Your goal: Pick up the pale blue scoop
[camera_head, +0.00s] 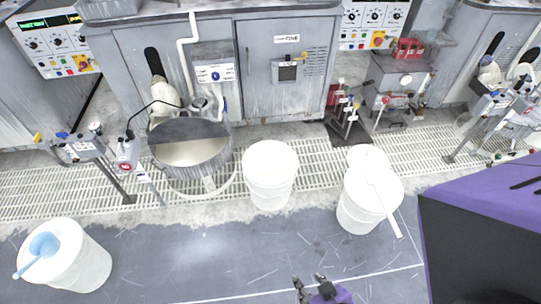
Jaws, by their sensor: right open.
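The pale blue scoop (43,246) lies on top of a white bucket (85,268) at the lower left, with its bowl over the bucket's top and its handle pointing down-left past the rim. My right gripper (309,280) shows at the bottom edge, a little right of the middle. Its dark fingers are apart and nothing is between them. It is far to the right of the scoop. My left gripper is not in view.
A white bucket (270,180) stands in the middle. Another white bucket (357,211) to its right bears a white long-handled tool (384,203). Open floor (215,255) lies between scoop and gripper.

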